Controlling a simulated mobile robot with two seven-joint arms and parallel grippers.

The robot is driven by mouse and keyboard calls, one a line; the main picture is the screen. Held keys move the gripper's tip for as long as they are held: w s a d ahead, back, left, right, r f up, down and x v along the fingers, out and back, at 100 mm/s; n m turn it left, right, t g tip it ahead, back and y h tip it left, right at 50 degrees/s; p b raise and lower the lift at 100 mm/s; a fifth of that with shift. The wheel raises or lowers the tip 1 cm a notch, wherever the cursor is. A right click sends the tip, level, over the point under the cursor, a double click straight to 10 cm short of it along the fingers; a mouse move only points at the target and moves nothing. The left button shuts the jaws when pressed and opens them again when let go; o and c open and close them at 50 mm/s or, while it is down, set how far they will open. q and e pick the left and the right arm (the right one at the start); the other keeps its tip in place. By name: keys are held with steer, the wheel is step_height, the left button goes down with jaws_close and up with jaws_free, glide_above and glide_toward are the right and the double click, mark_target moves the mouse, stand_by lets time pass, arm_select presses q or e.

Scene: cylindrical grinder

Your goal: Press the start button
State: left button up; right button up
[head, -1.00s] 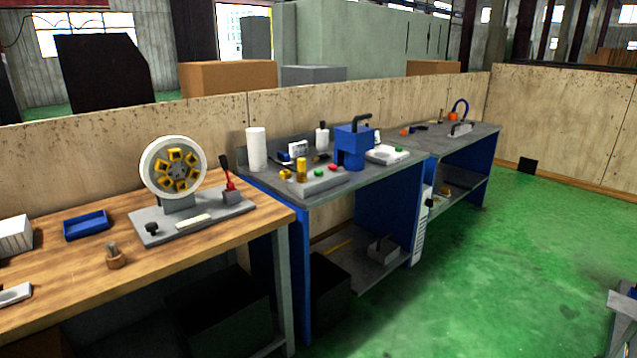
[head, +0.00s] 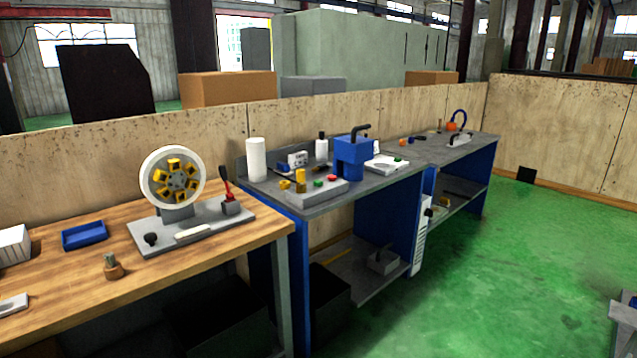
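A small green button (head: 318,183) and a red button (head: 332,177) sit on a grey base (head: 318,193) near the front of the middle bench. They are small at this distance and I can read no labels, so I cannot tell for sure which is the start button. A yellow upright part (head: 300,180) stands on the same base at its left. A blue machine block (head: 352,158) with a black handle stands just behind and to the right. Neither of my grippers is in view.
A wooden bench (head: 75,285) at left holds a white wheel (head: 147,180) with yellow blocks, a red lever (head: 227,184) and a blue tray (head: 84,235). A white cylinder (head: 256,160) stands on the middle bench (head: 390,186). The green floor (head: 500,280) in front is clear.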

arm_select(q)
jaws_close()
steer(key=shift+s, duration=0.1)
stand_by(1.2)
